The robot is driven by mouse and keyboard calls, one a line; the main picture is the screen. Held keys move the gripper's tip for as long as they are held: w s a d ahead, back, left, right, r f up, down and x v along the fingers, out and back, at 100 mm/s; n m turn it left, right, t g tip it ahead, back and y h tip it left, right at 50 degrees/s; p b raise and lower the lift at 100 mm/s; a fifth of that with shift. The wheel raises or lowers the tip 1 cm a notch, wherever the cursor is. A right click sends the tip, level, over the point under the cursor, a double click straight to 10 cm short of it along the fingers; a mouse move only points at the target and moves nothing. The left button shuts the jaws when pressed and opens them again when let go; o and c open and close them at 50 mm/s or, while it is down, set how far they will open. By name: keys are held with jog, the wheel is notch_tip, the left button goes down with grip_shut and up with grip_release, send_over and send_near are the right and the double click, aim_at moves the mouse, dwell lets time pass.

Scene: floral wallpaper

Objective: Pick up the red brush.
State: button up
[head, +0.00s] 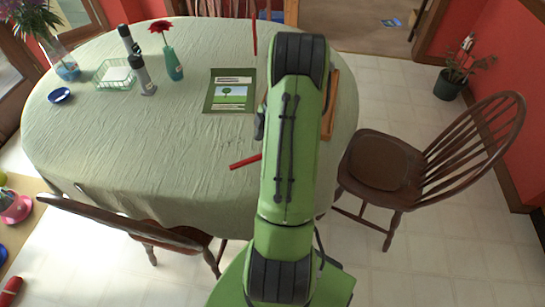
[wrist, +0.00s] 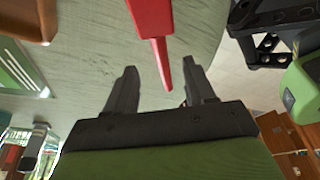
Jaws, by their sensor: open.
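The red brush (head: 246,161) lies on the table's green cloth (head: 150,160) in the head view. Its left end shows and the rest is hidden behind my arm. In the wrist view a long red piece, apparently the brush (wrist: 150,20), comes down from the top edge and narrows to a tip. My gripper (wrist: 159,68) is open, with the narrow red end showing between its two fingers. I see no finger touching it, and I cannot tell the depth between them. In the head view my gripper is hidden behind the arm.
A picture card (head: 230,91) lies left of my arm; a wooden tray (head: 331,105) is partly hidden on its right. Grey bottles (head: 142,75), a flower vase (head: 173,63) and a wire basket (head: 114,74) stand far left. Chairs (head: 385,160) flank the table. The front left cloth is clear.

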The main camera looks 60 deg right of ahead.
aim_at(259, 155)
jog(key=b+x, duration=0.1)
jog(key=x, duration=0.5)
jog(key=shift+a+f, duration=0.15)
jog(key=shift+f, duration=0.25)
jog(key=shift+r, duration=0.1)
grip_shut()
